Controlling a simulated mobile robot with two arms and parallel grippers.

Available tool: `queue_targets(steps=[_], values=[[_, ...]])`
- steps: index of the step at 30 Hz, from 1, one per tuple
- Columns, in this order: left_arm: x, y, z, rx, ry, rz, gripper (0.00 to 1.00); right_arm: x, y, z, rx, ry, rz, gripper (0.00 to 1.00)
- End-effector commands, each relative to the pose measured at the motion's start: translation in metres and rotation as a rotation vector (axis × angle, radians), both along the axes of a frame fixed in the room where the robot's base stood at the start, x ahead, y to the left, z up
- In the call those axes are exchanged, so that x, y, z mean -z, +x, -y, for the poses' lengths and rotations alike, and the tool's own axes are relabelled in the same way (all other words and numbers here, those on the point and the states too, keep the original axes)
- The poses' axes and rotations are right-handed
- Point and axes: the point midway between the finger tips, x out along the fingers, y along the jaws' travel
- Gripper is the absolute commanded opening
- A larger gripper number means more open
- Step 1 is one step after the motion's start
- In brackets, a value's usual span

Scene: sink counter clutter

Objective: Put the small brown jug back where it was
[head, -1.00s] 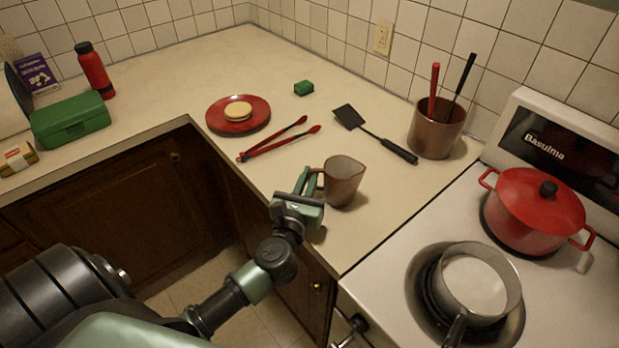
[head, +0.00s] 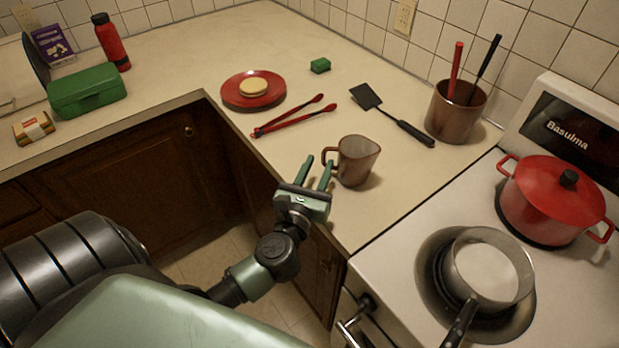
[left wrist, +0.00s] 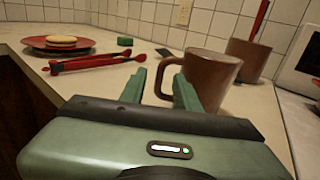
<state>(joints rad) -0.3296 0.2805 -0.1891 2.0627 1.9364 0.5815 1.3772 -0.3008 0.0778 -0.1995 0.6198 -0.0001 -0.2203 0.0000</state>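The small brown jug (head: 357,161) stands upright on the counter near its front edge, left of the stove. Its handle faces my left gripper. My left gripper (head: 314,172) is open and empty, just in front of the jug on the handle side. In the left wrist view, the jug (left wrist: 211,75) is beyond the fingers (left wrist: 160,90), and its handle shows in the gap between them. The fingertips look close to the handle; I cannot tell whether they touch it. My right gripper is not in view.
Red tongs (head: 290,120), a red plate (head: 240,98) and a black spatula (head: 388,116) lie behind the jug. A brown utensil crock (head: 453,115) stands at the back right. The stove carries a red pot (head: 553,205) and a saucepan (head: 486,275). Counter just right of the jug is clear.

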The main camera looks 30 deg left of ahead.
Motion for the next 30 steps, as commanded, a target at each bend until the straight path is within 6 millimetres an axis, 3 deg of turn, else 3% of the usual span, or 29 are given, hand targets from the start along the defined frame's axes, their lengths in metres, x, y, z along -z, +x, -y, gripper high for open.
queue_targets(steps=[6, 12, 30], values=[[0.004, -0.046, 0.013, 0.000, -0.003, -0.002, 0.32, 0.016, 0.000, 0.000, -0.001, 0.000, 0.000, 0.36], [0.002, -0.069, 0.020, 0.000, -0.002, 0.000, 0.32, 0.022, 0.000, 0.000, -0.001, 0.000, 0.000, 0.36], [0.000, -0.073, 0.021, 0.000, -0.001, 0.000, 0.32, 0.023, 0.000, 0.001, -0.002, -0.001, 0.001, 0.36]])
